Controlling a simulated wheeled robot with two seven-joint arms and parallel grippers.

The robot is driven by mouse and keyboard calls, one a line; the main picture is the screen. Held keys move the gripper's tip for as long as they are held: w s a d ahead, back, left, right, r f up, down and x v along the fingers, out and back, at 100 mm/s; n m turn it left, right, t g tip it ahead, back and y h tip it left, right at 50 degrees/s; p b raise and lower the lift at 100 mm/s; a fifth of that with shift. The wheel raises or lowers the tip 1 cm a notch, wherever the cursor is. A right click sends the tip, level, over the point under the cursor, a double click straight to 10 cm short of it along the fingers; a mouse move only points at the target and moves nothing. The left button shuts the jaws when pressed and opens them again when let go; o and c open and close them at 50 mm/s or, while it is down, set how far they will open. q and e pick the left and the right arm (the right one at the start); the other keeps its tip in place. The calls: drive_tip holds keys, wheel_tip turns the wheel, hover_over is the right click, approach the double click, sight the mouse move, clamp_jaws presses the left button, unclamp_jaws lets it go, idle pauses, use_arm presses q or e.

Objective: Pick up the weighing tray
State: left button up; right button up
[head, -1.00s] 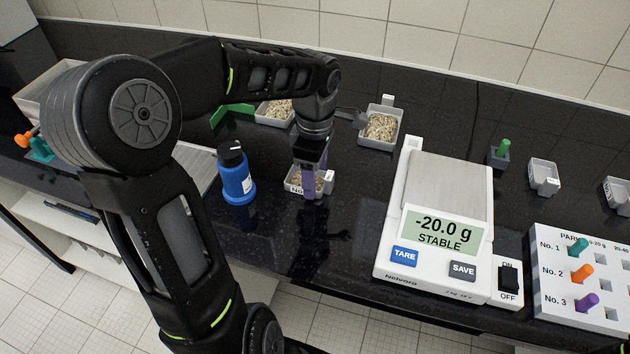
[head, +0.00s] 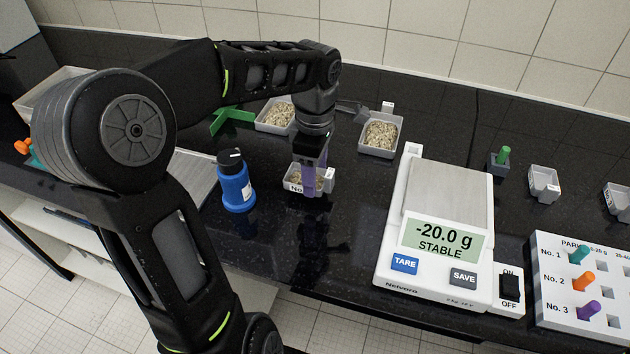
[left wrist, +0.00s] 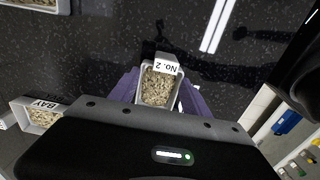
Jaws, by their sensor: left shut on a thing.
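A small grey tray (head: 294,187) labelled "No. 2" holds tan grains. My left gripper (head: 309,184) points down with its purple fingers shut on this tray, one on each side in the left wrist view, where the tray (left wrist: 167,59) shows upright and level. In the head view the tray seems a little above the black counter, with a reflection below it. The fingers hide the tray's middle in the head view. The scale (head: 446,195) to the right has a bare plate and reads -20.0 g, STABLE. My right gripper is not in view.
A blue bottle (head: 236,183) stands close left of the held tray. Behind are two larger grain trays (head: 379,153) (head: 271,131) and a green piece (head: 229,115). A peg board (head: 560,308) and small empty trays (head: 544,184) are at the right. Counter in front is clear.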

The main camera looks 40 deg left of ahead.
use_arm(q)
wheel_tip(320, 180, up, 7)
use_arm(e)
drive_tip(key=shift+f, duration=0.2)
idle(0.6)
use_arm(q)
drive_tip(key=shift+r, duration=0.1)
